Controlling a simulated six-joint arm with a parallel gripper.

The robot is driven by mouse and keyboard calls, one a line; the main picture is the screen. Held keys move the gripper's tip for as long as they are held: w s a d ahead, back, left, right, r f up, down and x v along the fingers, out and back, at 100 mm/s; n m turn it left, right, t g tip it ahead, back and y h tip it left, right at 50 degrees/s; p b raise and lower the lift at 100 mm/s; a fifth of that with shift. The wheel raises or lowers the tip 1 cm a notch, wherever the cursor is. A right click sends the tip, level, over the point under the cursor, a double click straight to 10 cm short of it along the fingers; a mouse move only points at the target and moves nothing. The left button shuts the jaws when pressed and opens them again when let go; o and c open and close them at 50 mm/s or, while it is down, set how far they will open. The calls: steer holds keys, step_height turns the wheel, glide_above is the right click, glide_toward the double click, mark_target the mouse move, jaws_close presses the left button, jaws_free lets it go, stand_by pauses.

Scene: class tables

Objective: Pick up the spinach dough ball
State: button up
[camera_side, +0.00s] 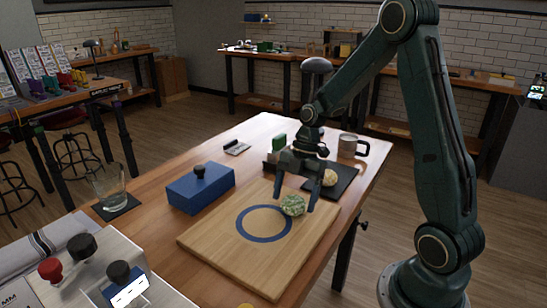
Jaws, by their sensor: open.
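The spinach dough ball (292,205) is pale green and speckled. It rests on the wooden board (230,259), at the right edge of the blue ring (241,230) marked on it. My gripper (295,204) points down with its fingers apart, one on each side of the ball in this view. The ball shows between the fingertips and appears to sit on the board. I cannot tell whether either finger touches it.
A blue box with a black knob (203,190) stands left of the board. Behind are a dark tray (346,181) with a pale dough ball (329,178) and a mug (348,146). A glass (108,187) stands at left. The board's front is clear.

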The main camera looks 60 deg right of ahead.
mark_target(294, 198)
steer(key=shift+a+f, duration=0.25)
steer(key=shift+f, duration=0.4)
steer(key=c, duration=1.1)
steer(key=shift+r, duration=0.2)
step_height(294, 198, up, 20)
steer(key=shift+f, duration=0.2)
stand_by(0.5)
